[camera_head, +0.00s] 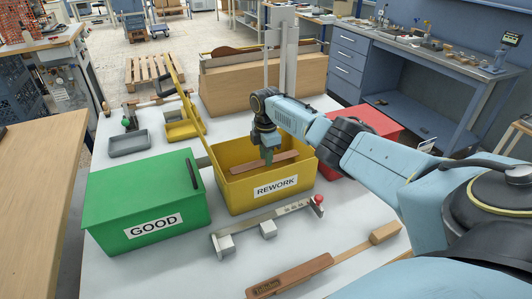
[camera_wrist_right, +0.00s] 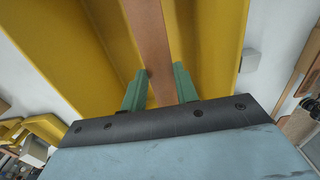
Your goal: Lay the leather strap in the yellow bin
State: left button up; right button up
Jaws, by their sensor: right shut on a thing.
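The brown leather strap (camera_head: 284,157) is held across the opening of the yellow bin (camera_head: 240,197), which is labelled REWORK and has its lid raised at the left. My right gripper (camera_head: 267,158) points down into the bin and is shut on the strap. In the right wrist view the strap (camera_wrist_right: 150,40) runs between the green fingertips of the gripper (camera_wrist_right: 159,82), with yellow bin walls (camera_wrist_right: 215,40) on both sides. I cannot tell whether the strap touches the bin floor. My left gripper is not in view.
A closed green GOOD bin (camera_head: 140,200) stands left of the yellow bin, and a red bin (camera_head: 368,122) stands right, partly behind my arm. A metal gauge with a red knob (camera_head: 268,225) and a wooden paddle (camera_head: 290,278) lie in front. Small trays (camera_head: 128,143) lie behind.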

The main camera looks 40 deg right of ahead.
jog(key=shift+f+b, duration=3.15)
jog(key=shift+f, duration=1.05)
jog(key=o, duration=1)
jog(key=shift+r, duration=0.1)
notch_tip(320, 180, up, 16)
jog(key=p, duration=1.5)
jog(key=shift+s, duration=0.1)
